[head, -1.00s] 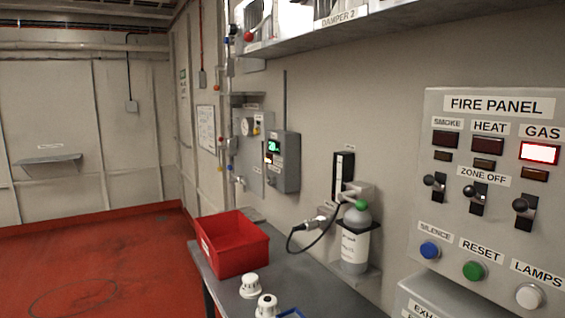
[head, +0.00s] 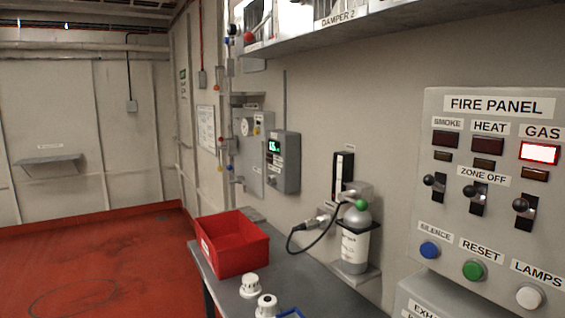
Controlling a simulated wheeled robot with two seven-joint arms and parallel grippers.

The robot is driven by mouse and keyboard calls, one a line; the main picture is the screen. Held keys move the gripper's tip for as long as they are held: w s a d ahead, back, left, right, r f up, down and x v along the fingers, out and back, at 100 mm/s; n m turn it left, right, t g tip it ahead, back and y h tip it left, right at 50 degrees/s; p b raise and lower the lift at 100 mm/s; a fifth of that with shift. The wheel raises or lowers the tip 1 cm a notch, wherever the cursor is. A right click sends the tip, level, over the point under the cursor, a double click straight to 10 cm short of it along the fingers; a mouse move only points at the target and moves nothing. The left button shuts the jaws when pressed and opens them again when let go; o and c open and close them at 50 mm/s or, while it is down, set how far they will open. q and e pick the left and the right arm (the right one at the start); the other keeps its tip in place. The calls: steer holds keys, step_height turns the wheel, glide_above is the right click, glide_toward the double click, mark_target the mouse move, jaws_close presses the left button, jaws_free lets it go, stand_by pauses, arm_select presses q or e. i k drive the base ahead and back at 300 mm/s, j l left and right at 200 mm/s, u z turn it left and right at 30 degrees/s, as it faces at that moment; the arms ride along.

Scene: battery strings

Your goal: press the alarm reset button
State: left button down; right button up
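The fire panel (head: 500,106) is a light grey box on the right wall. Its green RESET button (head: 474,271) sits in the bottom row, between the blue SILENCE button (head: 429,250) and the white LAMPS button (head: 529,297). The GAS lamp (head: 539,152) is lit bright red. The SMOKE lamp (head: 445,139) and HEAT lamp (head: 488,145) are dark. Three black toggle switches stand below the lamps, under the ZONE OFF label. Neither of my grippers is in view, and nothing covers the RESET button.
A grey bench (head: 325,296) runs along the wall, with a red bin (head: 235,243) and white detectors (head: 250,285) on it. A gas bottle (head: 355,245) with a hose stands in a wall bracket. A shelf (head: 375,22) overhangs above. The red floor at left is clear.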

mark_target(472, 271)
steer(key=z, duration=1.45)
